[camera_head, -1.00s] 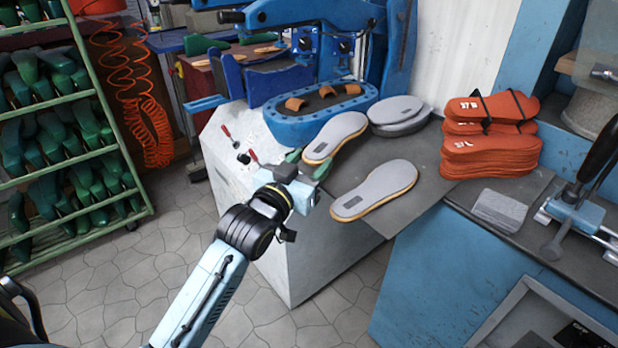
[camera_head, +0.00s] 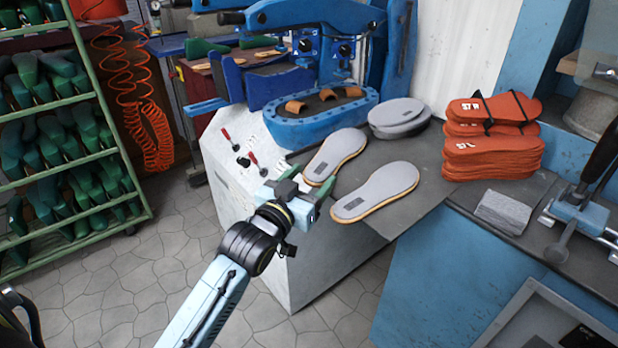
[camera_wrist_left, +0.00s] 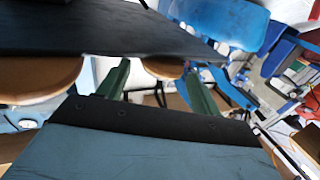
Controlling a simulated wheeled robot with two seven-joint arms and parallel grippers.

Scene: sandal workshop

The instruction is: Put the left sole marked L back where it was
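Two grey soles with tan edges show in the head view. The far sole (camera_head: 337,153) points away to the back right, its heel end at my left gripper (camera_head: 305,184). The near sole (camera_head: 375,191) lies on the dark grey worktop (camera_head: 410,215). Each has a dark mark on its heel, too small to read. My left gripper's green fingers stand either side of the far sole's heel and appear shut on it; whether it touches the worktop I cannot tell. In the left wrist view a tan edge (camera_wrist_left: 165,68) shows between the fingers. My right gripper is not in view.
A grey stack of soles (camera_head: 398,117) lies behind, beside the blue press (camera_head: 320,118). Bound orange-red soles (camera_head: 492,150) stand on the right, with a grey block (camera_head: 503,211) in front. A green rack (camera_head: 70,150) stands left.

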